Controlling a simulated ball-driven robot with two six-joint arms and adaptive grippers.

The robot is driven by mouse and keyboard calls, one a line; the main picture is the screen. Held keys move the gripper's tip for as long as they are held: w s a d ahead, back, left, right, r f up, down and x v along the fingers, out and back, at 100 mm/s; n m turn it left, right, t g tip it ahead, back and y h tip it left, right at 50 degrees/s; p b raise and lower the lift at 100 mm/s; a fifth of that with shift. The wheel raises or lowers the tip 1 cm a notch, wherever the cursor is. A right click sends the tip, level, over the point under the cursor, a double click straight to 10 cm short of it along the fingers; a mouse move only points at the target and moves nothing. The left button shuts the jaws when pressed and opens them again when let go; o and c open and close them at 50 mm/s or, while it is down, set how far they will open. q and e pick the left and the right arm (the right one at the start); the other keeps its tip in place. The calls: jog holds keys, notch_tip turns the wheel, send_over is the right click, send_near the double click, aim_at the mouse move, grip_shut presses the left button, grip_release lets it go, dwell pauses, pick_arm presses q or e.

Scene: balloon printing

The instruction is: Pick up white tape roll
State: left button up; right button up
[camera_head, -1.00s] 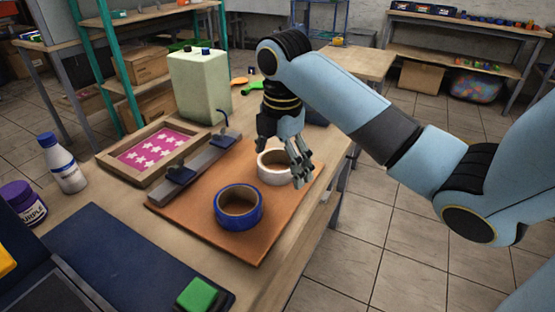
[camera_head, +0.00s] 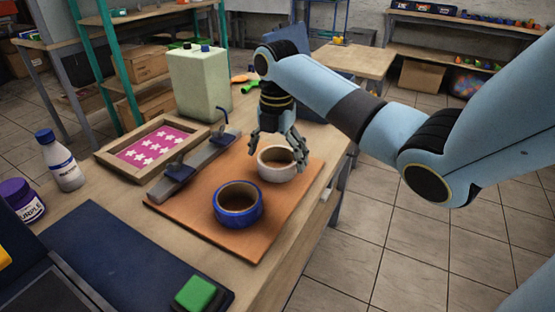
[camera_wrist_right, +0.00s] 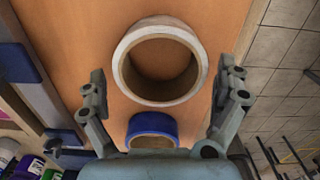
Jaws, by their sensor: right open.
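The white tape roll (camera_head: 277,174) lies flat on the orange-brown board (camera_head: 222,233), toward its far right part. It also shows in the right wrist view (camera_wrist_right: 121,72), ahead of and between the open fingers. My right gripper (camera_head: 277,158) is open above the roll, with one finger at its left and one at its right. Whether a finger touches the roll I cannot tell. In the right wrist view the right gripper (camera_wrist_right: 160,85) holds nothing. My left gripper is not in view.
A blue tape roll (camera_head: 238,204) lies nearer on the same board. A grey clamp bar (camera_head: 195,168) and a wooden frame with a pink star print (camera_head: 155,147) are left of it. A pale green canister (camera_head: 200,85) stands behind. The table's right edge is close.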

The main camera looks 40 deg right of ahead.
jog(key=shift+f, duration=0.85)
jog(key=c, duration=0.9)
jog(key=shift+r, duration=0.15)
